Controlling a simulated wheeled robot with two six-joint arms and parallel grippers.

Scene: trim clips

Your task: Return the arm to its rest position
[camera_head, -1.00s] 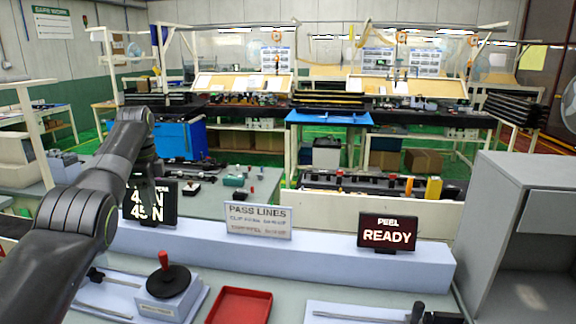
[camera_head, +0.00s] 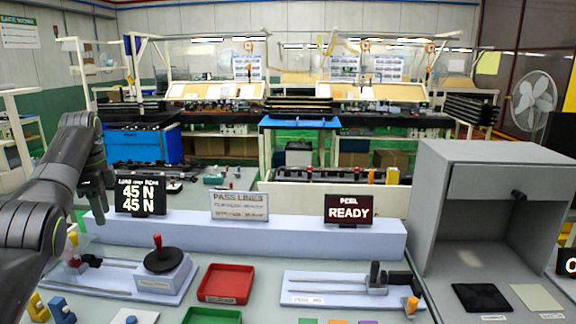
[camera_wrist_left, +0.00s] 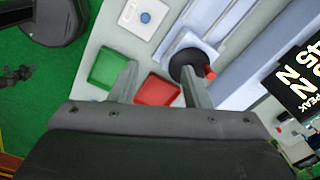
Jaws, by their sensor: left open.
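My left arm comes in from the left in the head view, with its dark forearm raised. My left gripper (camera_head: 97,188) hangs in the air just left of the black "45 N" display (camera_head: 140,196). In the left wrist view its two fingers (camera_wrist_left: 159,82) are spread apart with nothing between them. Beyond them lie the red tray (camera_wrist_left: 157,91) and the green tray (camera_wrist_left: 107,69). My right gripper shows in no view.
On the bench stand a black disc fixture with a red knob (camera_head: 161,256), a red tray (camera_head: 227,283), a green tray (camera_head: 212,315) and a peel fixture (camera_head: 335,287). A "PEEL READY" display (camera_head: 348,209) stands behind. A grey open cabinet (camera_head: 480,170) is at right.

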